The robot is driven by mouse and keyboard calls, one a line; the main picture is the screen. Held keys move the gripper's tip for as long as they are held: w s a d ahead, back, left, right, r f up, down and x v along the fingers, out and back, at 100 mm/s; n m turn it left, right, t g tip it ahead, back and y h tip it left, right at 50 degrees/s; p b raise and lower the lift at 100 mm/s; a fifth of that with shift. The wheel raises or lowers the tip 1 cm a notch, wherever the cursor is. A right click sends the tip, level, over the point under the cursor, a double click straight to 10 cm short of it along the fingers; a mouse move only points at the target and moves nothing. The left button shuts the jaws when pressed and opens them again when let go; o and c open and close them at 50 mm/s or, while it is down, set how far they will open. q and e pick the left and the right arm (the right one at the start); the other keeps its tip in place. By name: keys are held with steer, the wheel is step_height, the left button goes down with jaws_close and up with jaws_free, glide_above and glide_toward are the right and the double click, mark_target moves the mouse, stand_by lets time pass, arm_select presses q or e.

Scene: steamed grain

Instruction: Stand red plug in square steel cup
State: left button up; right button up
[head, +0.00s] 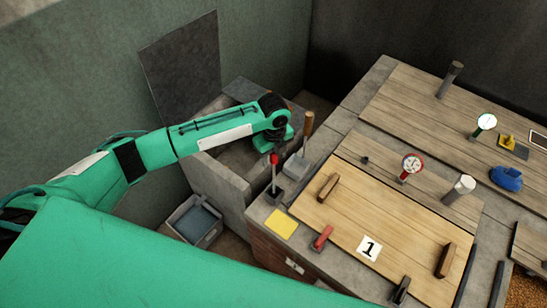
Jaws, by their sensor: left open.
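A thin upright rod with a red top (273,159) stands at the left edge of the bench, and it looks like the red plug. Its lower end is in or on a small dark square holder (273,195), perhaps the square steel cup; I cannot tell how deep it sits. My left gripper (284,146) is just above and beside the red top, at the end of the green arm. It is open, and its fingertips are mostly hidden. Nothing shows held in it. My right gripper is not in view.
A wooden-handled tool (307,126) stands in a grey block (297,165) close right of the rod. A yellow square (281,224), a red lever (322,238) and a wooden board (350,215) lie nearby. A stone basin (222,170) is left, above a grey bin (193,222).

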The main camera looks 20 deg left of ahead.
arm_select(q)
step_height(320, 180, up, 13)
steer(key=b, duration=0.2)
steer(key=shift+f+b, duration=0.2)
steer(key=shift+b, duration=0.1)
